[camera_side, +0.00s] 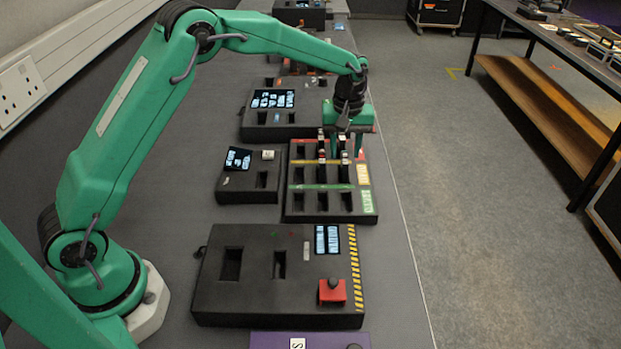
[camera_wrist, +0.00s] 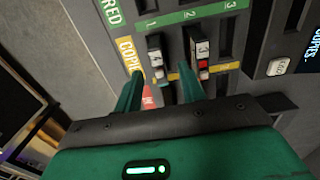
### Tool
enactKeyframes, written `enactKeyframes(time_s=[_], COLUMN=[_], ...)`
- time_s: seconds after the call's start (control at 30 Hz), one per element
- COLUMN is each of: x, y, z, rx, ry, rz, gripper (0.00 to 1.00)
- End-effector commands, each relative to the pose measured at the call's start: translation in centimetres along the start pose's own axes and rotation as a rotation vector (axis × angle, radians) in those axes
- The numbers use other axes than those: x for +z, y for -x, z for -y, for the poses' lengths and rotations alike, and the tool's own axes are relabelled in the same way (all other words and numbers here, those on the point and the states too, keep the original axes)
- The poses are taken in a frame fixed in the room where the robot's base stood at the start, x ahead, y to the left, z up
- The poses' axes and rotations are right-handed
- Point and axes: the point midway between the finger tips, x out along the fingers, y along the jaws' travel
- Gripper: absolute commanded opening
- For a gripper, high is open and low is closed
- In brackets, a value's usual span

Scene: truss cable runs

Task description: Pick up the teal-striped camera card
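My gripper (camera_wrist: 160,78) is over the far part of the card tray (camera_wrist: 181,17), pointing down, with its two green fingers spread apart. In the wrist view a white-and-dark card (camera_wrist: 155,58) stands in a slot ahead of the gap between the fingers, clear of both as far as I can see. A second card (camera_wrist: 203,52) with a red mark stands in the slot beside it, just beyond the right finger. In the side view my gripper (camera_side: 350,140) partly hides several upright cards (camera_side: 321,153). I cannot make out a teal stripe on any card.
The tray has green, yellow and red bands and empty slots in its near row. A small box with a screen (camera_side: 238,158) stands left of it. A larger console (camera_side: 210,285) with a red button (camera_side: 332,290) stands in front.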

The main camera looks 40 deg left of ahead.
Motion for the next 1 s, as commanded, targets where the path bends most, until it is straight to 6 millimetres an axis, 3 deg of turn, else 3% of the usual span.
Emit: enactKeyframes(time_s=[0.17,0.6,1.0], x=[0.0,0.2,0.1], y=[-0.7,-5.0,-5.2], z=[0.0,-0.1,-0.1], rx=[0.0,0.0,0.001], ry=[0.0,0.0,0.0], rz=[0.0,0.0,-0.001], gripper=[0.4,0.4,0.4])
